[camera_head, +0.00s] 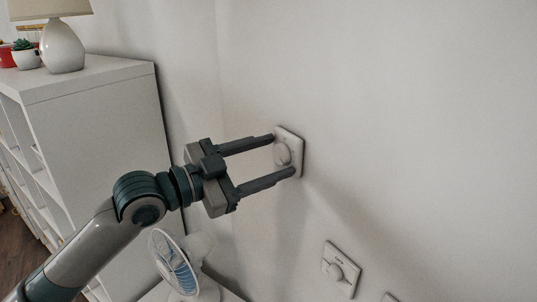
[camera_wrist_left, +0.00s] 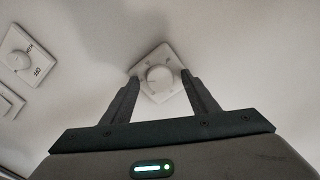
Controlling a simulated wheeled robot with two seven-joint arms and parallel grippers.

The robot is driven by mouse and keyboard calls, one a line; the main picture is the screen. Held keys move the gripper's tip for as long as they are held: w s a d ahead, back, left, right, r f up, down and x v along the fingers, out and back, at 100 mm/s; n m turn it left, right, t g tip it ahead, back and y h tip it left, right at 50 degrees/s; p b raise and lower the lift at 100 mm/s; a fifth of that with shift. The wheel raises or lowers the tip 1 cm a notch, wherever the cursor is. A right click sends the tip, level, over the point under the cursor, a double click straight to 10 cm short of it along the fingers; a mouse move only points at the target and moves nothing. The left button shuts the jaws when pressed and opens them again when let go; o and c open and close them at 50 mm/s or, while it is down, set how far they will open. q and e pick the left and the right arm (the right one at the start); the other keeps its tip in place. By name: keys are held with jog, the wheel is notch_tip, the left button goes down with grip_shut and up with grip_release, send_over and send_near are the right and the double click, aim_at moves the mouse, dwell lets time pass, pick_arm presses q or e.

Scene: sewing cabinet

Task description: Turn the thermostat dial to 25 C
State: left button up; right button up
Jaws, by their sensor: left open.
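A white square wall plate with a round dial (camera_head: 283,154) is on the wall at the middle of the head view. My left gripper (camera_head: 284,155) is open, with one finger above the dial and the other below it, close to the plate. In the left wrist view the dial (camera_wrist_left: 159,75) shows between the tips of the left gripper (camera_wrist_left: 159,77), with visible gaps on both sides. Its markings are too small to read. A second plate with a knob (camera_head: 340,270) is lower right on the wall; it also shows at the left of the wrist view (camera_wrist_left: 19,61), with lettering. My right gripper is not in view.
A white shelf unit (camera_head: 110,120) stands at the left with a lamp (camera_head: 64,48) and potted plants on top. A small fan (camera_head: 175,262) is below my left arm. Another plate (camera_head: 389,298) shows at the bottom edge. The wall around the dial is clear.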

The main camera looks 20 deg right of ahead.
pick_arm(q)
jog(key=c, duration=1)
jog(key=shift+c, duration=0.2)
jog(key=m+b, duration=0.2)
jog(key=b, duration=0.1)
jog(key=shift+f, duration=0.15)
jog(key=m+b, duration=0.2)
jog(key=m, duration=0.1)
jog(key=m+b, duration=0.1)
jog(key=m, duration=0.2)
jog(key=shift+m+b, duration=0.3)
jog(key=shift+b, duration=0.1)
jog(key=m, duration=0.4)
